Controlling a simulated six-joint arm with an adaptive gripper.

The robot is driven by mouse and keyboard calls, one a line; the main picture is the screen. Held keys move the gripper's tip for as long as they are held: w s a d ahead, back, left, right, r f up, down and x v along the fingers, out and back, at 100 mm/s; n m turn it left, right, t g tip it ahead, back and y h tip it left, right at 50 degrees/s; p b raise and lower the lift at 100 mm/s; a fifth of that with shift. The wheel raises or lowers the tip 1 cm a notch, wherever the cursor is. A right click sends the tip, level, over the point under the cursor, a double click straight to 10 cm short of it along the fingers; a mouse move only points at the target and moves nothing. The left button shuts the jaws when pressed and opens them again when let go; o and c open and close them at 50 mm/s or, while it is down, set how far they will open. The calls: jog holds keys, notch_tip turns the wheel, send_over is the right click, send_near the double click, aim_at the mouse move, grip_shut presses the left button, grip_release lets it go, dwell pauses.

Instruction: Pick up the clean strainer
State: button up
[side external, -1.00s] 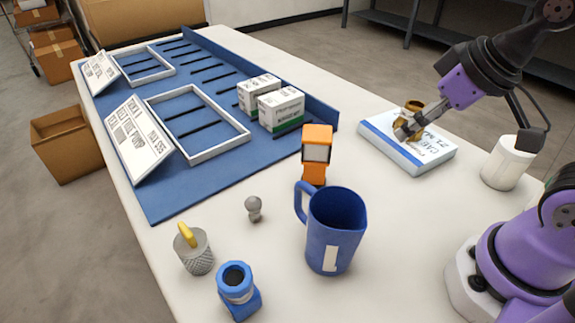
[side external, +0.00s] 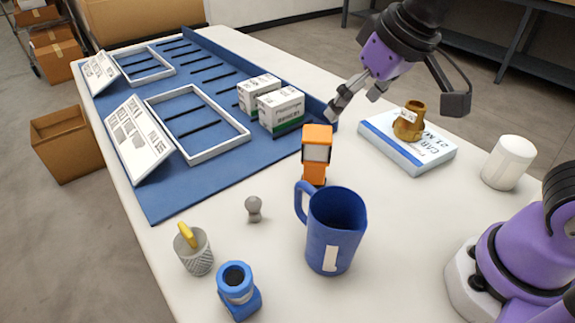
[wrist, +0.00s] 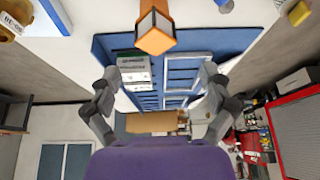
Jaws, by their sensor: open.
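A grey mesh strainer (side external: 200,259) with a yellow top piece (side external: 186,235) stands upright on the table at the front left in the side external view. Its yellow piece (wrist: 298,13) shows at the top right edge of the wrist view. My gripper (side external: 352,104) is open and empty, raised above the table behind the orange-and-grey device, well away from the strainer. In the wrist view my gripper's (wrist: 160,92) two fingers are spread apart with nothing between them. A brass part (side external: 409,122) with a tag stands on a white-and-blue box (side external: 432,149).
An orange device (side external: 316,143), a blue jug (side external: 337,240), a blue fitting (side external: 238,290) and a grey knob (side external: 254,208) stand on the table (side external: 400,230). A blue mat (side external: 165,202) holds frames and small boxes. A white cup (side external: 509,162) is at right.

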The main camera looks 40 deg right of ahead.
jog(key=w+a+f, duration=0.2)
jog(key=w+a, duration=0.2)
jog(key=a, duration=0.7)
send_near(188, 236)
jog(key=shift+n+g, duration=0.3)
jog(key=shift+n, duration=0.1)
jog(key=x, duration=0.5)
jog(key=shift+w+r, duration=0.15)
jog(key=shift+w, duration=0.2)
jog(key=x, duration=1)
jog(key=shift+d, duration=0.1)
jog(key=c, duration=1.3)
